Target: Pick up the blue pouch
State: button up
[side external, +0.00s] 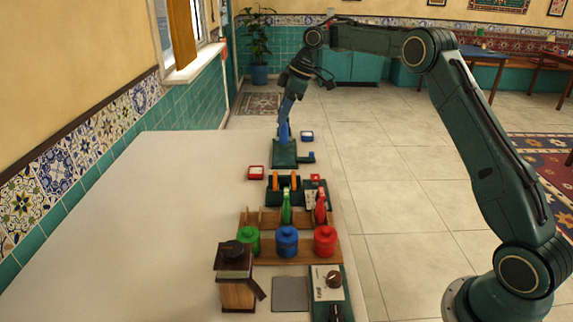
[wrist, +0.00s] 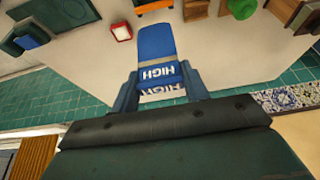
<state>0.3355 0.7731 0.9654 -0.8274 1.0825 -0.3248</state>
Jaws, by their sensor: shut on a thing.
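The blue pouch (wrist: 155,42) has a white "HIGH" label and sits between the two fingers of my gripper (wrist: 160,88) in the wrist view. My gripper is shut on it, with a finger on either side. In the side view, my gripper (side external: 284,124) points down at the far end of the table, with the pouch (side external: 283,134) small and partly hidden at its fingertips. It is just over or on a dark green block-like stand (side external: 285,155); I cannot tell whether the pouch touches it.
Nearer are green (side external: 287,207) and red (side external: 321,208) upright items, then green (side external: 248,241), blue (side external: 287,241) and red (side external: 325,241) canisters. The table's left side is clear; a tiled wall borders it.

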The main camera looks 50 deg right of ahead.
jog(key=shift+r, duration=0.25)
jog(key=shift+a, duration=0.1)
dwell(0.5)
jog(key=shift+w+a+f, duration=0.1)
jog(key=shift+a+f, duration=0.25)
jog(key=shift+a, duration=0.1)
jog(key=s+a+f, duration=0.2)
jog(key=a+f, duration=0.9)
jog(key=a, duration=0.2)
jog(key=shift+a+f, duration=0.15)
jog(key=shift+f, duration=0.25)
jog(key=shift+f, duration=0.2)
jog(key=shift+f, duration=1.2)
jog(key=shift+f, duration=2.15)
dwell(0.8)
